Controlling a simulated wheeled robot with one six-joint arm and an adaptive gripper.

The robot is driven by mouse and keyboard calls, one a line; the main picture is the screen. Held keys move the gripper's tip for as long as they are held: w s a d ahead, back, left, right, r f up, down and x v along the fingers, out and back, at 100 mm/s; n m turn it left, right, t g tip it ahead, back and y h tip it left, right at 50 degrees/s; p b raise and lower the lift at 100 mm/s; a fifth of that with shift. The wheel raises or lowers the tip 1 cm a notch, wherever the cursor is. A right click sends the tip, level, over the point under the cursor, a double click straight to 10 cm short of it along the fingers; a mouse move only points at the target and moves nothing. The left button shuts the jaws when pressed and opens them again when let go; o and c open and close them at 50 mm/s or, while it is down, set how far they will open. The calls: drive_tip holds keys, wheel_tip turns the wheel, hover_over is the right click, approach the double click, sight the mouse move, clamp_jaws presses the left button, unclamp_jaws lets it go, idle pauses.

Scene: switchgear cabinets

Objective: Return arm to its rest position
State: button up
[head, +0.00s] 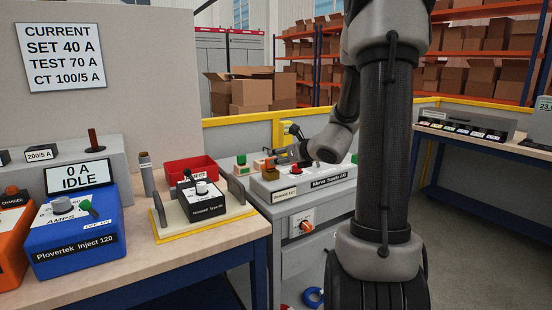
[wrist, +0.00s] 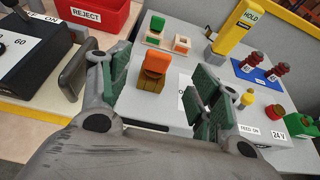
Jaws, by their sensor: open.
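My arm (head: 385,150) stands upright in the head view, with its forearm bent down and left over the grey supply unit (head: 335,185). My gripper (head: 284,156) is small and partly hidden there. In the wrist view my gripper (wrist: 160,68) is open, its two green-padded fingers spread apart. An orange-brown block-like knob (wrist: 153,75) shows between the fingers; no finger visibly touches it. I cannot tell how far below the fingertips it is.
Around the gripper are a red REJECT bin (wrist: 92,14), a yellow HOLD post (wrist: 237,28), dark red terminals (wrist: 250,62) and a black tester (head: 200,200). A blue injector (head: 75,235) stands on the left bench. Open floor (head: 465,240) lies to the right.

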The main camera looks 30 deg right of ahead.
drive_tip(key=shift+v, duration=1.2)
drive_tip(key=s+a+f+n+g+y, duration=0.3)
drive_tip(key=s+a+n, duration=0.2)
drive_tip(key=s+n, duration=0.35)
drive_tip(key=s+a+f+n+g+y, duration=0.2)
drive_tip(key=s+a+n+g, duration=0.15)
drive_tip(key=s+n, duration=0.45)
drive_tip(key=s+r+n+g+h, duration=0.4)
drive_tip(key=s+n+g+h, duration=0.1)
drive_tip(key=s+n, duration=0.95)
drive_tip(key=r+n, duration=0.1)
drive_tip(key=w+a+r+n+t, duration=0.1)
drive_tip(key=r+n, duration=0.1)
drive_tip(key=a+r+n+t, duration=0.1)
drive_tip(key=shift+w+r+n+t, duration=0.2)
drive_tip(key=shift+w+n+t, duration=0.05)
drive_tip(key=shift+w+n, duration=0.05)
